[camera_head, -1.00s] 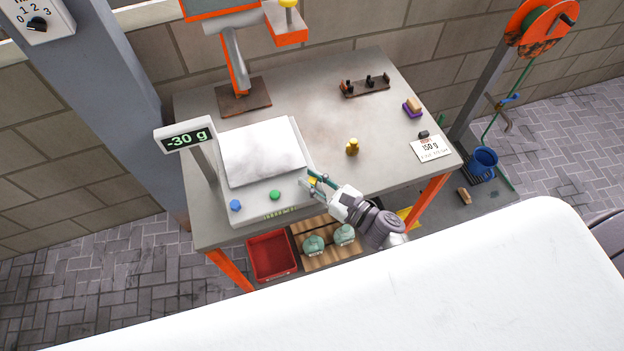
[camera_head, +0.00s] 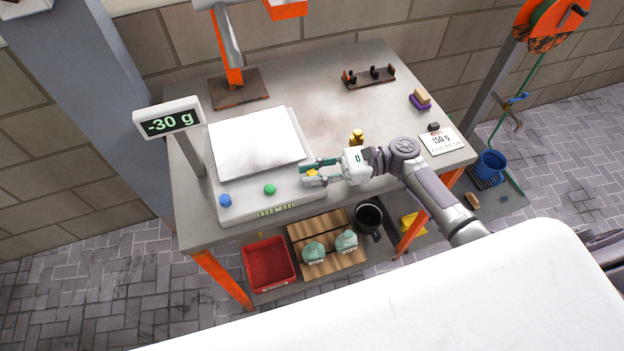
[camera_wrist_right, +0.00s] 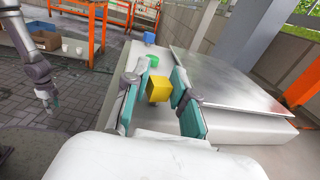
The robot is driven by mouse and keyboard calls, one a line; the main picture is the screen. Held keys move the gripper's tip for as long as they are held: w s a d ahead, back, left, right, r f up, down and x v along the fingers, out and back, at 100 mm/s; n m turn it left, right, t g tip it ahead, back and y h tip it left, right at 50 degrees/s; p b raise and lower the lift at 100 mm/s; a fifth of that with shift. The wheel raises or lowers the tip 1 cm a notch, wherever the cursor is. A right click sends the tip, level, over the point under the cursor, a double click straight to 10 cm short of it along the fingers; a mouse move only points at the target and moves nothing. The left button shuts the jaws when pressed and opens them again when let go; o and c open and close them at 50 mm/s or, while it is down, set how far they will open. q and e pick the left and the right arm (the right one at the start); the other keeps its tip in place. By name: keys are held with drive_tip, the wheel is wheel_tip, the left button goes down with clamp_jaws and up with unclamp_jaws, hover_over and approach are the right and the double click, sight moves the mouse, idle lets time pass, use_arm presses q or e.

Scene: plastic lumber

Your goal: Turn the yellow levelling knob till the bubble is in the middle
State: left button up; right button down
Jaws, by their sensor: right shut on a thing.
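The scale (camera_head: 240,205) stands on the left of the bench, its display (camera_head: 168,120) reading -30 g. The yellow levelling knob (camera_wrist_right: 159,90) is at its right front corner and also shows in the head view (camera_head: 312,173). My right gripper (camera_head: 308,172) is shut on it from the right, one finger on each side, as the wrist view (camera_wrist_right: 155,90) shows. The green-yellow level vial (camera_head: 276,210) is on the scale's front; its bubble is too small to place. My left gripper (camera_wrist_right: 48,100) hangs far off in the wrist view, its fingers too small to judge.
A blue knob (camera_head: 225,200) and a green knob (camera_head: 270,189) are on the scale's front. A brass weight (camera_head: 356,137) stands just behind my right gripper. A weight rack (camera_head: 369,77) and a 150 g card (camera_head: 443,140) are farther off. The bench's back middle is clear.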

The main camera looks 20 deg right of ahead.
drive_tip(key=shift+n+g+b, duration=1.6)
drive_tip(key=shift+n+g, duration=0.2)
drive_tip(key=shift+g, duration=1)
drive_tip(key=shift+h, duration=0.3)
drive_tip(key=c, duration=0.9)
unclamp_jaws()
drive_tip(key=v, duration=1.2)
drive_tip(key=shift+w+f, duration=0.1)
drive_tip(key=shift+f, duration=0.1)
